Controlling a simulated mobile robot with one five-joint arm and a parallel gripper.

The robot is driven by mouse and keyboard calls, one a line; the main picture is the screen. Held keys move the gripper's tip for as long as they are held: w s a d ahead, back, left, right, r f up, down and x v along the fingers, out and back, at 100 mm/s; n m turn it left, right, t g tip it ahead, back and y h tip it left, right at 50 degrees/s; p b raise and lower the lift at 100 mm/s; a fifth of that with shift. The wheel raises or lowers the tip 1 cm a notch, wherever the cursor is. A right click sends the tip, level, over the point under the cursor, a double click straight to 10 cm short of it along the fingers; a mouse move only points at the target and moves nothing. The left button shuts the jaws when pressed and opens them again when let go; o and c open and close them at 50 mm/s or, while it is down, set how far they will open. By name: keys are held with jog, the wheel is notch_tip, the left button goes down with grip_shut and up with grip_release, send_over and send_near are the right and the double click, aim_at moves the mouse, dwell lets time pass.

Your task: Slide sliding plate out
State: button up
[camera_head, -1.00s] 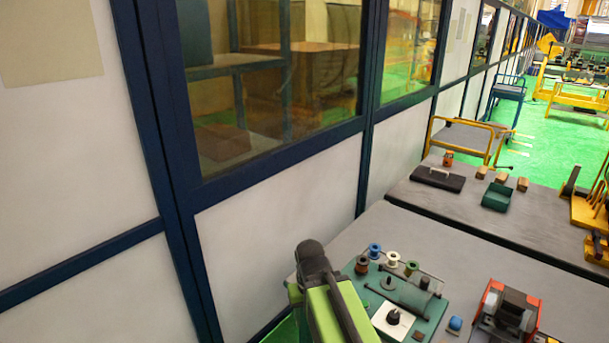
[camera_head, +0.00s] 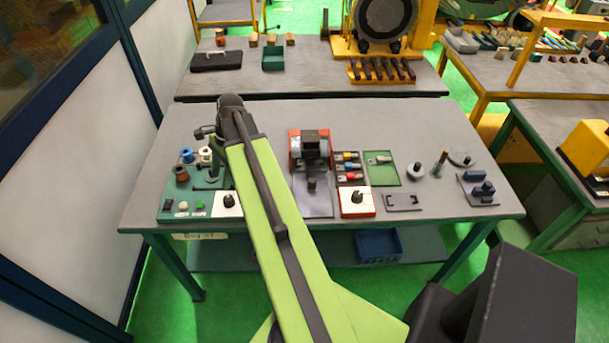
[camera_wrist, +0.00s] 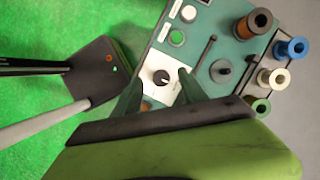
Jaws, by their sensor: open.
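A grey flat plate (camera_head: 318,207) lies in front of a red and black machine (camera_head: 296,150) near the middle of the bench; it may be the sliding plate, but I cannot tell for certain. My gripper (camera_wrist: 162,77) is open and empty in the wrist view, with its two dark fingers apart. Between them shows a white panel with a black knob (camera_wrist: 161,77) on the green winding board (camera_wrist: 222,52); I cannot judge the height. In the head view my arm reaches over the bench left of the red machine, and the fingers cannot be made out.
Colored spools (camera_head: 187,155) stand on the green board at the bench's left. A red-edged box with a knob (camera_head: 357,202), a green tray (camera_head: 381,169) and round parts (camera_head: 416,171) lie to the right. A blue bin (camera_head: 378,245) sits on the shelf below. Bare bench (camera_head: 420,125) shows behind.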

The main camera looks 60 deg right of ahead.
jog(key=s+d+r+m+t+p, duration=0.1)
jog(key=s+d+r+m, duration=0.1)
jog(key=s+d, duration=0.35)
jog(key=s+d+r+m+p, duration=0.1)
jog(key=s+d+m, duration=0.15)
jog(key=d, duration=0.65)
jog(key=m+t+p, duration=0.2)
jog(key=m, duration=0.1)
send_near(312, 180)
jog(key=shift+h, duration=0.4)
jog(key=b+x, duration=0.4)
jog(key=b, duration=0.3)
jog(key=b+x, duration=0.5)
jog(key=b, duration=0.3)
jog(key=shift+s+a+r+b, duration=0.1)
jog(key=shift+a+b, duration=0.1)
jog(key=shift+b, duration=0.1)
jog(key=shift+w+a+f+b, duration=0.2)
jog(key=shift+w+f+b, duration=0.05)
jog(key=shift+f+b, duration=0.3)
jog(key=shift+r, duration=0.1)
grip_shut()
